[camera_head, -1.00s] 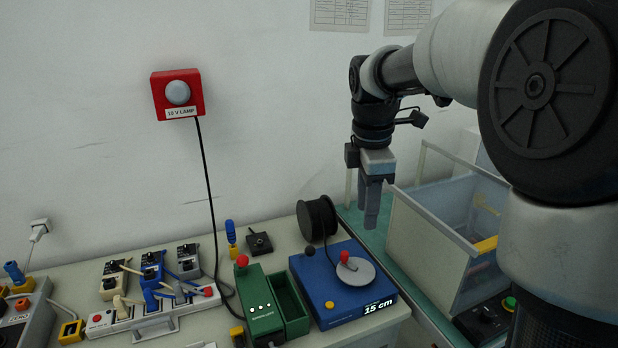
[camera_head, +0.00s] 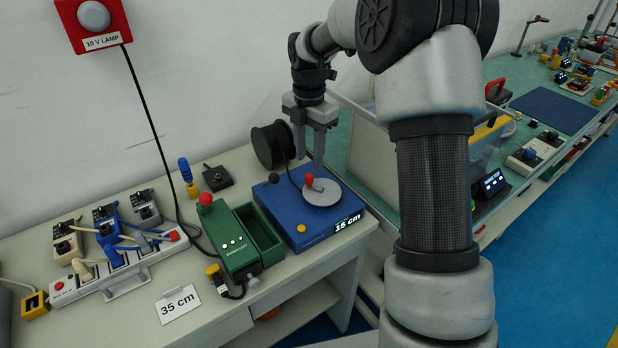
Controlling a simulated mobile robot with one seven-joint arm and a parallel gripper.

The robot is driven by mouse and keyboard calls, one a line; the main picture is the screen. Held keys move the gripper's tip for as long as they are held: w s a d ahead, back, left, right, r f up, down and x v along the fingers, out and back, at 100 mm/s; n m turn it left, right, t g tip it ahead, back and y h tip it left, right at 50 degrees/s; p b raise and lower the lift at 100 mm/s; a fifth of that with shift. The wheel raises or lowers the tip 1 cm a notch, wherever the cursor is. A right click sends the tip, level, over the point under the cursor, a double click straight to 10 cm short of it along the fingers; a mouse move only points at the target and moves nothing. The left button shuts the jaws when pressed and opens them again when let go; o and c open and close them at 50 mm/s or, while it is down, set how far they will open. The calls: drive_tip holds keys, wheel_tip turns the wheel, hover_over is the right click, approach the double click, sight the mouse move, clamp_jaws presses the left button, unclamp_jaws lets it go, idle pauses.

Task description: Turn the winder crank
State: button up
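The winder is a blue box (camera_head: 283,222) on the table, with a "15 cm" label on its front edge. On its top are a grey disc (camera_head: 329,194) with a red crank knob (camera_head: 309,180), a black knob (camera_head: 274,178) and a yellow button (camera_head: 301,229). A black spool (camera_head: 268,147) stands behind it. My gripper (camera_head: 309,160) points down just above and behind the red knob. Its two fingers look apart with nothing visible between them; I cannot tell whether a finger touches the knob.
A green box (camera_head: 229,238) with an open tray stands left of the winder. A "35 cm" card (camera_head: 178,304) lies at the front. A power strip (camera_head: 117,266) with several adapters is further left. A clear-walled bin (camera_head: 372,150) stands right of the winder.

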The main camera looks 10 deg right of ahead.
sight(309, 175)
wheel_tip(309, 175, down, 7)
drive_tip(key=shift+f+b, duration=0.1)
drive_tip(key=shift+b, duration=0.3)
clamp_jaws()
